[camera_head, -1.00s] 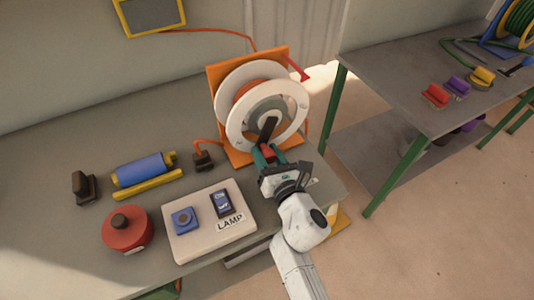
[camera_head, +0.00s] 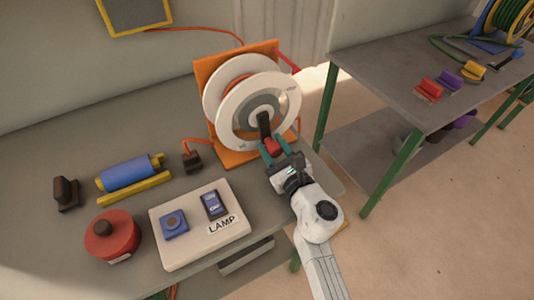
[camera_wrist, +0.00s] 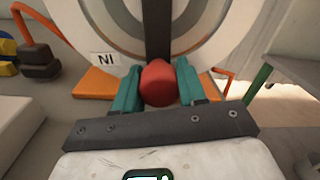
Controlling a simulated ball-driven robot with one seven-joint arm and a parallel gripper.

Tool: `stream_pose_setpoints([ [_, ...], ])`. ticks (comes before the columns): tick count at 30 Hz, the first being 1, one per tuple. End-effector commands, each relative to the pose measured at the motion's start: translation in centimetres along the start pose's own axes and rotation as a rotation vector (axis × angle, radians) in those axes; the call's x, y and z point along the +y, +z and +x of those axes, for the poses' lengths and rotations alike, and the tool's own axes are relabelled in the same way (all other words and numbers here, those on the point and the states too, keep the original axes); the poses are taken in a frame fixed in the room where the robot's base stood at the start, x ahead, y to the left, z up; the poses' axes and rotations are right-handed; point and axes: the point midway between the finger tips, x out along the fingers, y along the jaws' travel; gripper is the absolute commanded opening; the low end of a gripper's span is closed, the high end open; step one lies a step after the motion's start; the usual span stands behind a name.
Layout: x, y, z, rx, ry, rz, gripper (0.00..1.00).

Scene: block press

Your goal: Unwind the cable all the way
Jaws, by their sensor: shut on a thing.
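A cable reel with white flanges (camera_head: 284,92) stands on an orange base (camera_head: 238,157) with an orange back plate (camera_head: 203,72). A black crank arm (camera_head: 264,126) at its hub points down to a red knob (camera_head: 272,147). My gripper (camera_head: 274,152) is shut on the red knob. In the wrist view the teal fingers of my gripper (camera_wrist: 159,88) stand on both sides of the red knob (camera_wrist: 158,84), below the black crank arm (camera_wrist: 157,30).
A black plug block (camera_head: 192,161) with an orange lead sits left of the reel. A LAMP switch panel (camera_head: 190,240), a red round canister (camera_head: 112,238) and a blue cylinder (camera_head: 128,173) lie on the bench. A second table (camera_head: 385,75) stands right, across a floor gap.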

Motion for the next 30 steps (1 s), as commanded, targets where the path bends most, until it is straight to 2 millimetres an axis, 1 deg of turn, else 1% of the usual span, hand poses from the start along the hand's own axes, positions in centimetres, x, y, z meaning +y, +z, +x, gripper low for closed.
stream_pose_setpoints([
  [1, -0.6, -0.4, -0.1, 0.001, -0.007, -0.034, 0.0],
  [6, -1.3, -0.4, 0.0, -0.002, -0.005, -0.135, 0.0],
  [12, -1.9, -0.3, 0.0, -0.005, -0.004, -0.207, 0.0],
  [18, -2.1, -0.2, 0.0, -0.007, -0.004, -0.237, 0.0],
  [29, -2.2, -0.1, 0.0, -0.007, -0.005, -0.241, 0.0],
  [30, -2.2, -0.1, 0.0, -0.007, -0.005, -0.241, 0.43],
])
